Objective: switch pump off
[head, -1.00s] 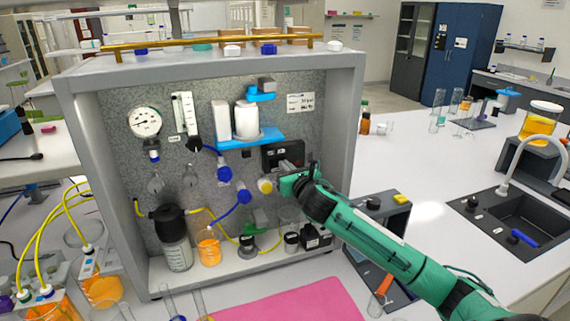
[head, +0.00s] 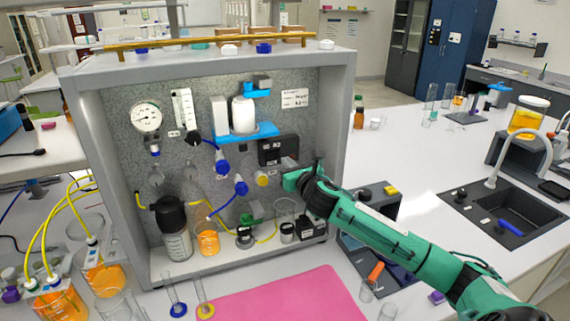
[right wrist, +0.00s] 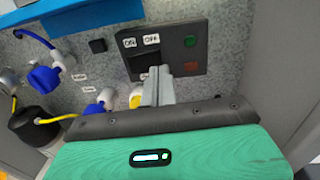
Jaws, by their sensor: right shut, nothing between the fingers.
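The pump's black switch box (head: 278,149) is mounted on the grey speckled back panel of the rig. In the right wrist view the box (right wrist: 185,54) shows ON and OFF labels, a green lamp (right wrist: 190,42) and a dark red lamp (right wrist: 192,66). My right gripper (head: 287,163) is shut and empty, its fingertips at the lower part of the box. In the right wrist view the closed fingers (right wrist: 157,80) cover the area below the labels. The switch lever is largely hidden there, and contact cannot be told. My left gripper is out of view.
Blue valves (head: 241,187), a yellow-ended fitting (head: 262,179) and tubing lie left of and below the box. The rig's grey side wall (head: 338,140) stands close right. Bottles and beakers fill the rig floor. A pink mat (head: 290,298) lies in front.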

